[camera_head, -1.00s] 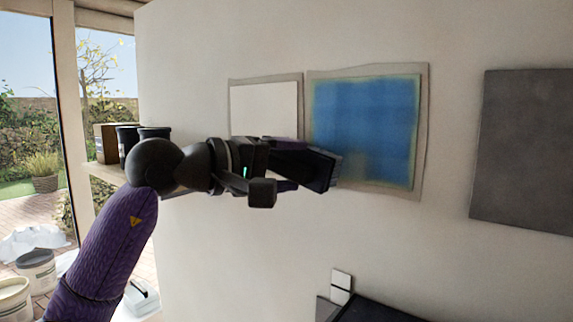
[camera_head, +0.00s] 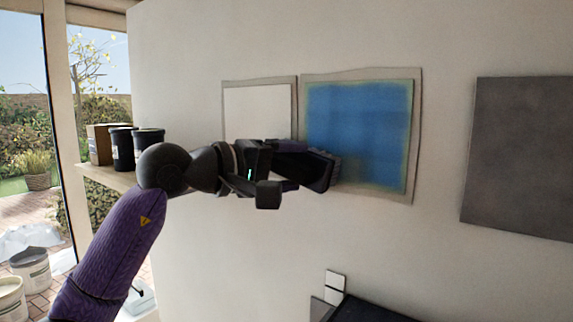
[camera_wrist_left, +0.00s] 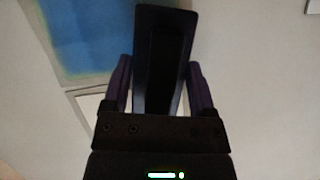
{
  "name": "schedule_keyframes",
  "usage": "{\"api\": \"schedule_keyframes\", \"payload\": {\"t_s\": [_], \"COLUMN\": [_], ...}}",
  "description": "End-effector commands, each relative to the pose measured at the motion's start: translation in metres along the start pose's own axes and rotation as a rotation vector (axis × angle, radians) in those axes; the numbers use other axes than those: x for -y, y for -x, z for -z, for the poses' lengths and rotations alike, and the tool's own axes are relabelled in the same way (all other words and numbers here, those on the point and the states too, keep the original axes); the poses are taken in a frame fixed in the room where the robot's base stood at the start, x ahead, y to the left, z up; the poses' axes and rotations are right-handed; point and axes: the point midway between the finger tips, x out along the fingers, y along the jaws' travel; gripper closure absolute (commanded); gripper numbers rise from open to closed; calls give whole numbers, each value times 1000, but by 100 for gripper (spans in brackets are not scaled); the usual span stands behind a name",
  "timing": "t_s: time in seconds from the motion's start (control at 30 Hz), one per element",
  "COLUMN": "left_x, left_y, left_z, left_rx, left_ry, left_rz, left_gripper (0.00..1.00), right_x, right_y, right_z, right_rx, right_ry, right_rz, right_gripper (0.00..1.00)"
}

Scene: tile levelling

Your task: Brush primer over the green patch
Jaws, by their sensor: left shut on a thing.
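The patch (camera_head: 365,125) on the wall is now mostly blue, with a thin green-yellow rim along its edges, inside a beige border. Its blue surface also fills the upper left of the left wrist view (camera_wrist_left: 90,35). My left gripper (camera_head: 290,168) is shut on a dark, flat brush (camera_head: 318,172). The brush's far end overlaps the lower left of the patch in the head view; I cannot tell if it touches. In the left wrist view the brush (camera_wrist_left: 160,60) stands between the two purple fingers, its bristles hidden. My right gripper is not in view.
A white square (camera_head: 258,110) with a beige border is left of the patch, partly behind my arm. A grey panel (camera_head: 520,155) is at right. Dark cans (camera_head: 122,148) stand on a shelf at left. A black object (camera_head: 365,312) and small white pieces (camera_head: 335,282) are below.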

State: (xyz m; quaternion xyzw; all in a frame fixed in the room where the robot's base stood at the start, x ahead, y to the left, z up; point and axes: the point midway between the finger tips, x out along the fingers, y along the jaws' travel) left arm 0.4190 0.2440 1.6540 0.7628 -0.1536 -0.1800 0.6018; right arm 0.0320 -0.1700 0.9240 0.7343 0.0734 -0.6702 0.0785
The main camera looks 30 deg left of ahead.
Motion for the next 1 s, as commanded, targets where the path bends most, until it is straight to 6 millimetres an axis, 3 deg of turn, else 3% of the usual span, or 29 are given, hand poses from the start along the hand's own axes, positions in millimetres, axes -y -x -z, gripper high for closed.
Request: {"api": "schedule_keyframes", "payload": {"t_s": [0.13,1.0], "left_x": [-1,-19], "left_y": [-2,-30], "left_z": [-3,-67], "left_rx": [1,2], "left_ry": [-2,-2], "left_rz": [-1,-1], "left_gripper": [74,74], "right_x": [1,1], "right_y": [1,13], "right_z": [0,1], "right_rx": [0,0], "right_ry": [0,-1], "right_rz": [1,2], "right_gripper": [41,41]}}
